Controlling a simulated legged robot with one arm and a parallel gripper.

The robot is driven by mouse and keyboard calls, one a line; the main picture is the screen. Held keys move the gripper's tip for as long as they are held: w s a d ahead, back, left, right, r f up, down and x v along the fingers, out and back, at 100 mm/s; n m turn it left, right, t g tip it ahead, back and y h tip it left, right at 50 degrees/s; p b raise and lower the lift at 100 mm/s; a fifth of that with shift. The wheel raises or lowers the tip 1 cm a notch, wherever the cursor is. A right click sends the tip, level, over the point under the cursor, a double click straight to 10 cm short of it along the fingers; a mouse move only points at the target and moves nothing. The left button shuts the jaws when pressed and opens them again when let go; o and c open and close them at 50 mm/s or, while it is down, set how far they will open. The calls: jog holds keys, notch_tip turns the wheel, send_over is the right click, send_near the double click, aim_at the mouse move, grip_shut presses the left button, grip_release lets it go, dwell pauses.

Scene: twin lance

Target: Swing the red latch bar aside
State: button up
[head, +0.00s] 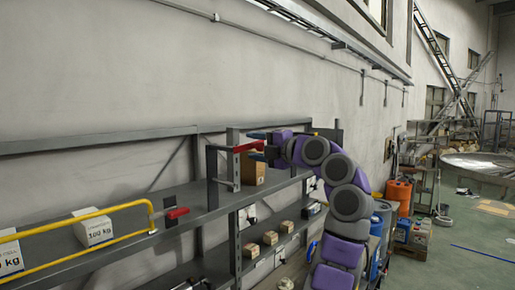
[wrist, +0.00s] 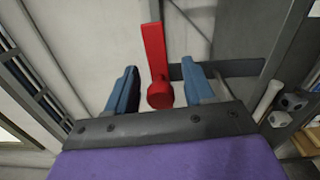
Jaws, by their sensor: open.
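The red latch bar (head: 247,146) sits on a dark grey bracket at the shelf's upright post in the head view. In the wrist view the red latch bar (wrist: 154,50) runs upward from a round red end between my fingers. My gripper (head: 256,147) is at the bar's right end in the head view. In the wrist view my gripper (wrist: 160,68) is open, with one blue finger on each side of the bar. A gap shows on both sides of the round end; I cannot tell whether either finger touches it.
White boxes (head: 92,227) and a cardboard box (head: 252,172) stand on the grey shelf (head: 190,197). Barrels (head: 399,194) stand at right; open floor (head: 470,235) lies beyond.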

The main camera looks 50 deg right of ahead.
jog(key=s+d+b, duration=0.1)
jog(key=s+b, duration=0.3)
jog(key=s, duration=1.3)
jog(key=shift+d, duration=0.3)
jog(key=shift+s, duration=0.1)
jog(key=shift+f, duration=0.1)
